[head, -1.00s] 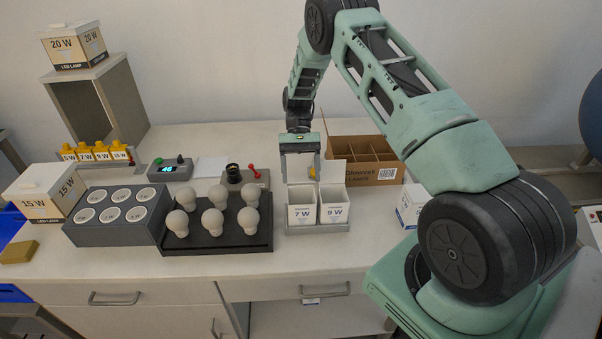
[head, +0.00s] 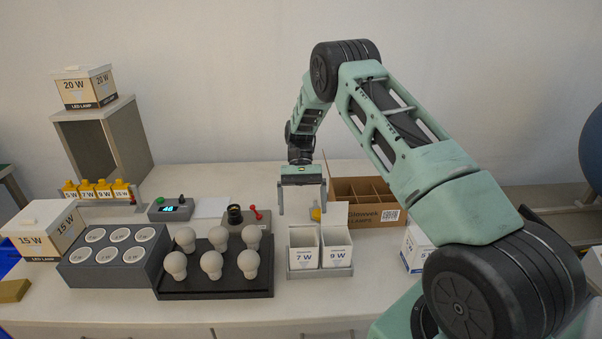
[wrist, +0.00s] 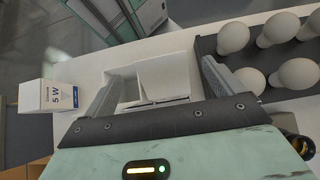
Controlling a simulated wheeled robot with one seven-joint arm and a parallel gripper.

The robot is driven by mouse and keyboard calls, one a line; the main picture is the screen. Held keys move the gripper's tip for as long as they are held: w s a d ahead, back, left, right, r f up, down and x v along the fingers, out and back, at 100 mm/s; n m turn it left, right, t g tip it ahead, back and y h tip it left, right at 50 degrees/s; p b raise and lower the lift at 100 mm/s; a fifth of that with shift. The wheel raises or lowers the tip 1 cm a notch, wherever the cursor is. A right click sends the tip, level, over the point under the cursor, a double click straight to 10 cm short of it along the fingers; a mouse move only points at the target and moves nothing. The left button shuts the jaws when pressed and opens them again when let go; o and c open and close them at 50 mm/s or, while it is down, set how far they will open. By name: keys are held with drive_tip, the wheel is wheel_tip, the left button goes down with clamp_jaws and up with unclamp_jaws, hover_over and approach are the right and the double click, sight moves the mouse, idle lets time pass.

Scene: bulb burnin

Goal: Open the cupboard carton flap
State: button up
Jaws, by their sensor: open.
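The 20 W carton (head: 85,88) sits on top of a grey open-fronted cupboard (head: 104,142) at the far left in the head view. Its top looks shut. My gripper (head: 302,212) is open and empty, pointing down, well to the right of that carton. It hangs over the small white 7 W carton (head: 304,250) and 9 W carton (head: 337,250), whose tops look at least partly open. A white flap (head: 335,211) stands up behind the 9 W carton. In the wrist view a white flap (wrist: 168,75) shows between my fingers (wrist: 158,82).
A 15 W carton (head: 45,229), a grey socket block (head: 115,256) and a black tray (head: 215,283) with several bulbs stand at left. A divided brown box (head: 365,188) and a 5 W carton (head: 415,249) stand at right. A meter (head: 171,208) lies behind.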

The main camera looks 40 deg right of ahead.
drive_tip(key=p+v, duration=0.7)
drive_tip(key=v, duration=0.7)
drive_tip(key=shift+r, duration=0.2)
drive_tip(key=shift+w+p, duration=0.15)
drive_tip(key=shift+p, duration=0.2)
drive_tip(key=shift+d+f+p, duration=0.1)
drive_tip(key=shift+d+p, duration=0.05)
drive_tip(key=shift+p, duration=0.3)
